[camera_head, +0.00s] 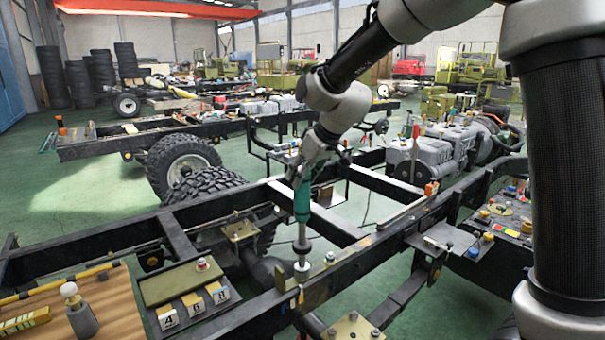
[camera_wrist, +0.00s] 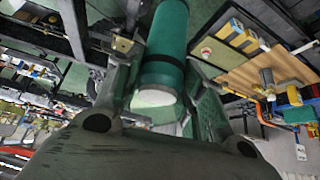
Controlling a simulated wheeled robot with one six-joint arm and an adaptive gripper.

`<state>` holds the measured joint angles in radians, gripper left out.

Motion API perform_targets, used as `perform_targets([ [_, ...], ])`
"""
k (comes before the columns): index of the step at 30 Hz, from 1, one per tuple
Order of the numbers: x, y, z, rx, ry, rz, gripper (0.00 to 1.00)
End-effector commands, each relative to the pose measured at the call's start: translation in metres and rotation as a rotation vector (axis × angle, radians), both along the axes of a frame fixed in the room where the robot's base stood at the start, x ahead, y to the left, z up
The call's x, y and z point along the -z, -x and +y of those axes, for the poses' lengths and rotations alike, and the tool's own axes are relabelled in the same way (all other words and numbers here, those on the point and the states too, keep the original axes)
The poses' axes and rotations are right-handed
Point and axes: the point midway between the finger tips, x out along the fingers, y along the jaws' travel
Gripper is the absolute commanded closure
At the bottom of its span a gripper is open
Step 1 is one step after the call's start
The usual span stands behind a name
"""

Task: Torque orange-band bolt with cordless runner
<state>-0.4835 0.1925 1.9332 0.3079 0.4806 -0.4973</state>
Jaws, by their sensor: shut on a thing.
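My gripper (camera_head: 306,170) is shut on the teal cordless runner (camera_head: 302,202) and holds it upright, nose down, above the near black chassis rail (camera_head: 350,262). In the wrist view the runner's teal body (camera_wrist: 167,45) lies between my two fingers (camera_wrist: 160,85). A small orange mark (camera_head: 300,294) shows on the rail side just below the socket. I cannot make out an orange-band bolt for sure. Another bolt (camera_head: 330,258) stands on the rail just right of the socket.
A bolted brass plate (camera_head: 352,328) is at the bottom. A parts-covered panel (camera_head: 500,235) lies at right. Chassis crossmembers and a tyre (camera_head: 203,184) stand behind.

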Motion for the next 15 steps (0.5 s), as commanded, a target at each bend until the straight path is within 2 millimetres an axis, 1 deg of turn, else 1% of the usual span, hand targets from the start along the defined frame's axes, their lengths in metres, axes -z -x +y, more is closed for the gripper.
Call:
perform_targets([
  [15,0.0041,-0.0009,0.0003,0.0,-0.002,-0.004,1.0],
])
